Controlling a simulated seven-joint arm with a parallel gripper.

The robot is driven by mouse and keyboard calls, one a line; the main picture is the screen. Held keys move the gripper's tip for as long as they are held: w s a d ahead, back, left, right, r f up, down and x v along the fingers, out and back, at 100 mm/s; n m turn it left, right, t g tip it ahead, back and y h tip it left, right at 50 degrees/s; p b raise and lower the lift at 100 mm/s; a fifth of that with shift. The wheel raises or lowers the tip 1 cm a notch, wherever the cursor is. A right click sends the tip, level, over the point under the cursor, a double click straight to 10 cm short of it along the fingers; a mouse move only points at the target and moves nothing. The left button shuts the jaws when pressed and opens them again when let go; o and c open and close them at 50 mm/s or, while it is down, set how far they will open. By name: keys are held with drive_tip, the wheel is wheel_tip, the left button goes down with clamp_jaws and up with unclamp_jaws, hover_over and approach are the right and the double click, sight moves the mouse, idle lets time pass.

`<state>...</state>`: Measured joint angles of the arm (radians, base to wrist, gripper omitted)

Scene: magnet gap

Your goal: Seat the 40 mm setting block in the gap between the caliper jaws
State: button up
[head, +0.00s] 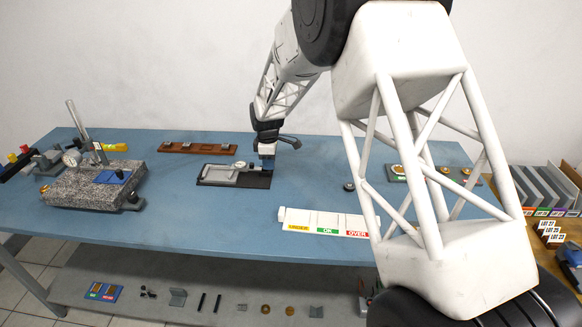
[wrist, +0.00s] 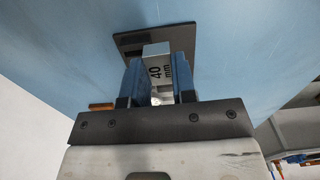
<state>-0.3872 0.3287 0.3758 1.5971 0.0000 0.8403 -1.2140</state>
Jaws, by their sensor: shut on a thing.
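The grey setting block marked "40 mm" (wrist: 157,68) is held between the two blue fingers of my gripper (wrist: 158,80) in the wrist view. In the head view my gripper (head: 267,160) is at the right end of the caliper fixture, with the block too small to tell apart there. A dark plate (wrist: 182,40) shows beyond the block in the wrist view. The jaw gap is hidden by my gripper, and I cannot tell whether the block touches the jaws.
A brown rack (head: 196,148) with small pieces stands behind the fixture. A white tray marked UNDER, OK and OVER (head: 325,222) lies in front. A granite plate (head: 88,200) with a dial stand is at left. The blue table (head: 190,225) is clear between them.

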drive_tip(key=r, duration=0.2)
hover_over(218, 176)
drive_tip(key=shift+w+a+f, duration=0.1)
drive_tip(key=shift+a, duration=0.05)
drive_tip(key=shift+f, duration=0.15)
drive_tip(key=shift+f, duration=2.65)
drive_tip(key=shift+f, duration=0.2)
drive_tip(key=o, duration=1)
drive_tip(key=shift+c, duration=0.2)
drive_tip(key=c, duration=0.5)
drive_tip(key=shift+c, duration=0.2)
drive_tip(key=shift+r, duration=0.2)
drive_tip(key=shift+r, duration=2.05)
